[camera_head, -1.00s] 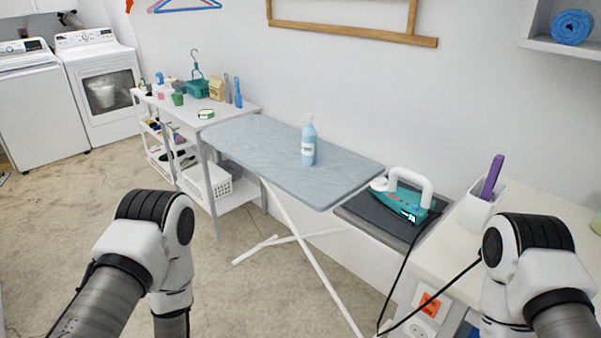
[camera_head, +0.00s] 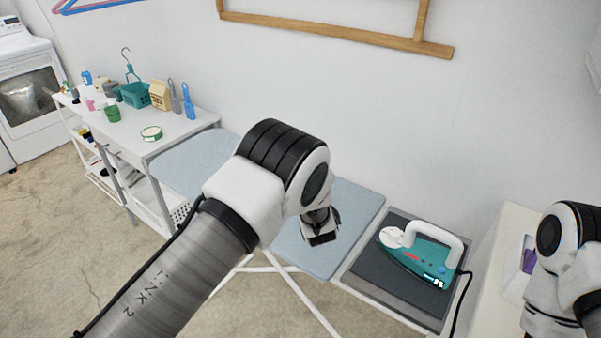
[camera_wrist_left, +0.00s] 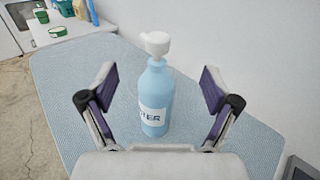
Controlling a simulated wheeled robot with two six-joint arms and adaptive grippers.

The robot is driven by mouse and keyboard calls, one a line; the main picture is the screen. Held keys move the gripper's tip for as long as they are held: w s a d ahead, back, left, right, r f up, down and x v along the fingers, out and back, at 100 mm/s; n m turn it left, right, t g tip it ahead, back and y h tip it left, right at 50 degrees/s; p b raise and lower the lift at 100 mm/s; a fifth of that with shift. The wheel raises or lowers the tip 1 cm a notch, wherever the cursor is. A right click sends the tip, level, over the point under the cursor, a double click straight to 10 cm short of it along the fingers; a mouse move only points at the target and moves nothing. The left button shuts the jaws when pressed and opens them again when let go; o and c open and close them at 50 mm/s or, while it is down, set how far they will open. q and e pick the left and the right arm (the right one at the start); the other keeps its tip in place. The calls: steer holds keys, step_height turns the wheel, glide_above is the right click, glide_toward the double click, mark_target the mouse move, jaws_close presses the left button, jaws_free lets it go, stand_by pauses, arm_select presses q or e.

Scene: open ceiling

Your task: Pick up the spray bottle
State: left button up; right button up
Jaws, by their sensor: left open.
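The spray bottle (camera_wrist_left: 155,92) is light blue with a white top and a white label. It stands upright on the blue ironing board (camera_wrist_left: 85,70) in the left wrist view. My left gripper (camera_wrist_left: 158,85) is open, with one finger on each side of the bottle in the picture. Gaps show between the fingers and the bottle; whether the bottle is between the fingertips in depth I cannot tell. In the head view my left arm hides the bottle, and part of the left gripper (camera_head: 320,232) shows over the ironing board (camera_head: 345,205). My right gripper is out of view.
A teal iron (camera_head: 420,262) rests on a dark pad (camera_head: 385,280) at the board's right end. A white shelf table (camera_head: 190,130) with a basket and small bottles stands at the left. The wall is close behind the board.

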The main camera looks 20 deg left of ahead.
arm_select(q)
step_height(320, 180, down, 7)
steer(key=p, duration=0.2)
steer(key=x, duration=0.6)
steer(key=shift+w+a+p, duration=0.2)
steer(key=shift+a+p, duration=0.1)
steer(key=shift+a, duration=0.05)
steer(key=shift+s+d+r, duration=0.1)
steer(key=shift+s+r, duration=0.05)
steer(key=shift+r, duration=0.1)
steer(key=shift+c, duration=0.6)
steer(key=c, duration=1.3)
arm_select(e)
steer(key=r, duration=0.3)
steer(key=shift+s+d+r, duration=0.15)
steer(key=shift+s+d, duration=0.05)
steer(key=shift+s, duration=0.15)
